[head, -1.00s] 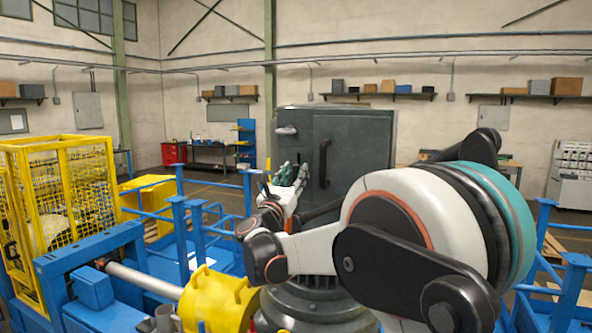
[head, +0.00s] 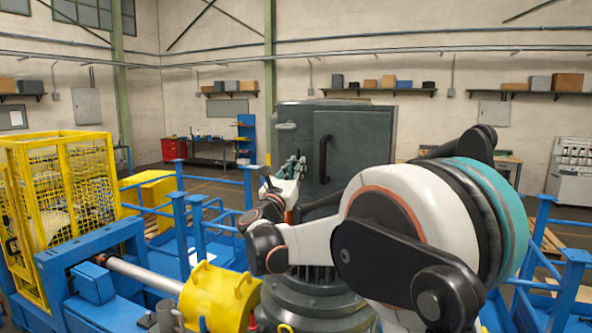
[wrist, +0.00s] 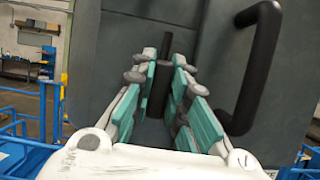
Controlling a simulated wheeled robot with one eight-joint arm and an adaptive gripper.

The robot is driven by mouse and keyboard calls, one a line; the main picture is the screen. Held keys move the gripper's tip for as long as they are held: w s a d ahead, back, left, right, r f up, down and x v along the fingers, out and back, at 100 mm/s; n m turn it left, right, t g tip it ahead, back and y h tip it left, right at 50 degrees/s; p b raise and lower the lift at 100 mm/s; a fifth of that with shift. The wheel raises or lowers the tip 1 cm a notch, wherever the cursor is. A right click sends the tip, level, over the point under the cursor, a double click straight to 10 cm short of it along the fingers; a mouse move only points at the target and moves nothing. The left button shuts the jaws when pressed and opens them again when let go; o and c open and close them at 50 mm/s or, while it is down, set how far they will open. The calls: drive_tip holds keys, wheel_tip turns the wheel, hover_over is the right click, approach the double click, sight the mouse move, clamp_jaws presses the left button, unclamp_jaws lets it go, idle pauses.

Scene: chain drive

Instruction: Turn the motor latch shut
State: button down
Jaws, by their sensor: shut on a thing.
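The motor latch (wrist: 159,88) is a small black lever on the front of the dark grey motor housing (head: 350,125). In the wrist view it stands nearly upright between my teal-padded fingers, with its thin upper end showing above them. My gripper (wrist: 165,62) is shut on it; it also shows in the head view (head: 293,167), in front of the housing's left part. The fingers hide the latch in the head view.
A black bar handle (wrist: 262,60) stands out from the housing just right of my fingers. Blue rails (head: 178,215) and a yellow mesh cage (head: 75,195) stand to the left. A yellow drum (head: 215,298) lies below my arm.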

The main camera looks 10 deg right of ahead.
drive_tip(key=shift+m, duration=0.3)
drive_tip(key=m+g+h+b, duration=0.1)
drive_tip(key=m, duration=0.1)
drive_tip(key=m+g+h+b, duration=0.1)
drive_tip(key=m, duration=0.2)
drive_tip(key=shift+f, duration=0.1)
drive_tip(key=m+g, duration=0.1)
drive_tip(key=m, duration=0.2)
drive_tip(key=m+g+h+b, duration=0.1)
drive_tip(key=m+g, duration=0.1)
drive_tip(key=m, duration=0.1)
drive_tip(key=shift+s+d, duration=0.1)
drive_tip(key=m+g, duration=0.2)
drive_tip(key=m, duration=0.3)
drive_tip(key=shift+m, duration=0.4)
drive_tip(key=shift+s+d+f+m+g+y, duration=0.1)
drive_tip(key=shift+m+g+y, duration=0.3)
drive_tip(key=shift+m, duration=0.75)
drive_tip(key=shift+f+m+g+y, duration=0.15)
drive_tip(key=shift+m+g, duration=0.35)
drive_tip(key=shift+m, duration=0.65)
drive_tip(key=c, duration=1.6)
unclamp_jaws()
drive_tip(key=shift+o, duration=0.2)
